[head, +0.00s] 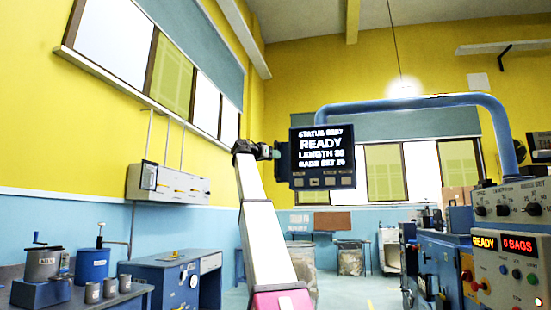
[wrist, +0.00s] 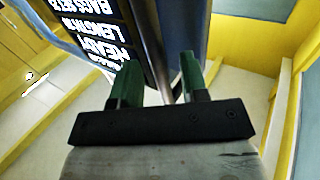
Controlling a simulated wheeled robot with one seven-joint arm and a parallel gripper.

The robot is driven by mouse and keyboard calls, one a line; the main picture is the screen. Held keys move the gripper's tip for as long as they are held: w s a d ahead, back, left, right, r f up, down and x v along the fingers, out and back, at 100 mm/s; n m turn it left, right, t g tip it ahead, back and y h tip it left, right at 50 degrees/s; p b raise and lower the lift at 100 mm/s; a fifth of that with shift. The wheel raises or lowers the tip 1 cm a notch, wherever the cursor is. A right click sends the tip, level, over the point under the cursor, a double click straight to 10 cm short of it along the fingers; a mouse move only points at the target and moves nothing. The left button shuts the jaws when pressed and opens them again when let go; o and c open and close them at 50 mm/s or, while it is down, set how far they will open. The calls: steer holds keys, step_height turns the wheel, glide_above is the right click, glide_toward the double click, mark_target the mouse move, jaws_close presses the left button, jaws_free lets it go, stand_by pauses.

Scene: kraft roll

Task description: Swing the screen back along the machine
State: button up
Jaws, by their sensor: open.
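The screen (head: 322,157) is a dark panel with white text reading READY. It hangs at the left end of a blue bent tube arm (head: 420,104) that comes from the machine (head: 512,265) at the right. My gripper (head: 276,153) is at the screen's left edge, with my arm rising from below. In the wrist view, my gripper (wrist: 158,88) has two green fingers spread apart. The screen (wrist: 100,25) tilts across the upper left there, and its dark edge with a metallic bar reaches between the fingers. I cannot tell whether either finger touches it.
A blue bench (head: 172,280) and a table with metal pots (head: 45,263) stand at the left. A white wall unit (head: 167,184) is above them. The machine's control panel with lit displays (head: 502,244) is at the right. Open floor shows in the middle distance.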

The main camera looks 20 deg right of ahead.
steer(key=shift+x, duration=1)
jaws_close()
